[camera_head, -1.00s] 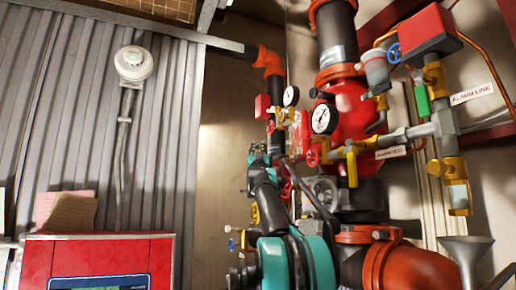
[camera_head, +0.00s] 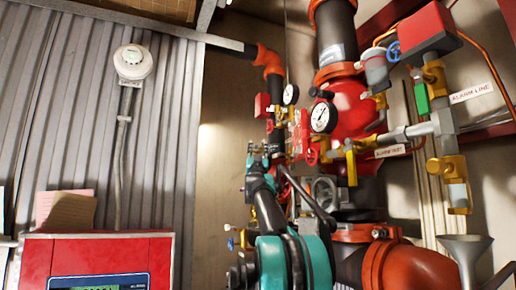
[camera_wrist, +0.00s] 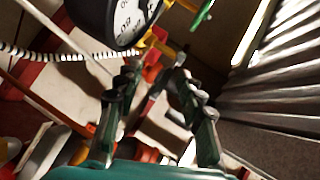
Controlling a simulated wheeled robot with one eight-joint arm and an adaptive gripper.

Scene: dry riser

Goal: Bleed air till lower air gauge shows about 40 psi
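A round white-faced gauge (camera_head: 324,117) sits on the red valve body; a second, smaller-looking gauge (camera_head: 291,94) stands behind it to the left. Their readings are too small to tell. In the wrist view a dark-rimmed gauge (camera_wrist: 118,20) is close at the top, its face partly cut off. My gripper (camera_wrist: 156,74) is open, its two fingers apart below and right of that gauge. A thin yellow and grey fitting (camera_wrist: 152,98) shows between and beyond the fingers; contact cannot be told. In the head view my gripper's fingers are hard to make out among the pipes.
A red panel (camera_head: 98,250) stands at lower left. A funnel (camera_head: 465,252) is at lower right. Open space lies before the corrugated wall (camera_head: 75,120).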

